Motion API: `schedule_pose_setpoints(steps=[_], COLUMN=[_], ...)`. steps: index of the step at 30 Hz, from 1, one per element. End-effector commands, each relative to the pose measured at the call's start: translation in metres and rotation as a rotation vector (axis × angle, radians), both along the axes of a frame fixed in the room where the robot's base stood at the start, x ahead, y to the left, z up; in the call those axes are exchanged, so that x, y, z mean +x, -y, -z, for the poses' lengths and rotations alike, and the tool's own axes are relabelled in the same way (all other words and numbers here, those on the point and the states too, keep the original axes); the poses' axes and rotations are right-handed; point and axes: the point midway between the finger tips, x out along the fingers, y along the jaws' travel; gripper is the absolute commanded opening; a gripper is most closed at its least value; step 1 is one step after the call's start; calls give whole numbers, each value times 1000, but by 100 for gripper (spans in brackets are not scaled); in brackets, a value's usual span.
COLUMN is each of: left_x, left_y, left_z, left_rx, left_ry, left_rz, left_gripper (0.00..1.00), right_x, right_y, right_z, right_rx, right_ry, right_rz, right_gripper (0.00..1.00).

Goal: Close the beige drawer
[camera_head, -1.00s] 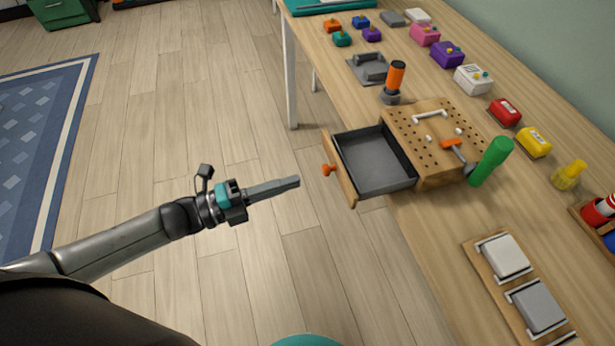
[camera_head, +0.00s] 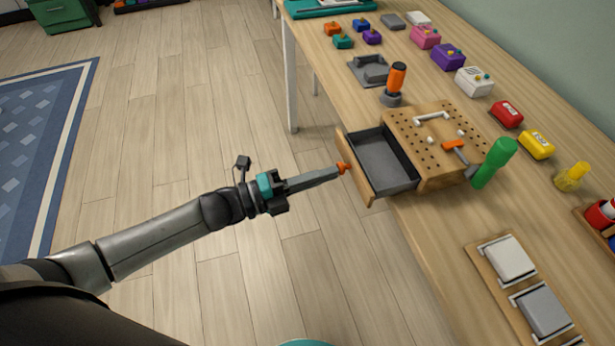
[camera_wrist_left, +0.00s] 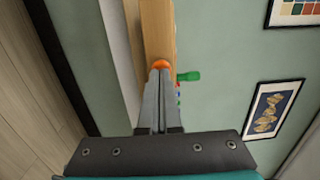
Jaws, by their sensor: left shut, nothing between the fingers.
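The beige drawer (camera_head: 355,167) sticks out of the pegboard-topped wooden box (camera_head: 425,118) on the workbench, partly open, its dark grey inside empty. Its orange knob (camera_head: 343,168) faces my left gripper (camera_head: 336,172). The gripper is shut and empty, and its fingertips are at the knob, seemingly touching it. In the left wrist view the closed fingers (camera_wrist_left: 159,72) point at the orange knob (camera_wrist_left: 161,64) on the wooden drawer front (camera_wrist_left: 158,30). My right gripper is not in view.
Several coloured blocks line the workbench (camera_head: 425,225). The floor (camera_head: 230,110) left of the bench is clear.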

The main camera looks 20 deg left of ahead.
Motion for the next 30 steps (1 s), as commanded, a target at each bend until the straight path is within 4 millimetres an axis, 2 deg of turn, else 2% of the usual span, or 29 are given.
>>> schedule_pose_setpoints(steps=[1, 6, 12, 18, 30], left_x=[9, 33, 53, 56, 57], left_y=[13, 49, 77, 84, 82], left_z=[-2, -1, -1, -1, -2], left_rx=[-5, -4, -2, 1, -1], left_ry=[5, 5, 3, 1, 3], left_rz=[1, 2, 0, 1, 0], left_gripper=[0, 0, 0, 0, 0], right_x=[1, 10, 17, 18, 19], right_y=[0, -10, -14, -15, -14], right_z=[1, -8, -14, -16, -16], right_rx=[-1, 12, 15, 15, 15], right_ry=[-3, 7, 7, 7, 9], right_rz=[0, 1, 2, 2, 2], right_gripper=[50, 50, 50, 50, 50])
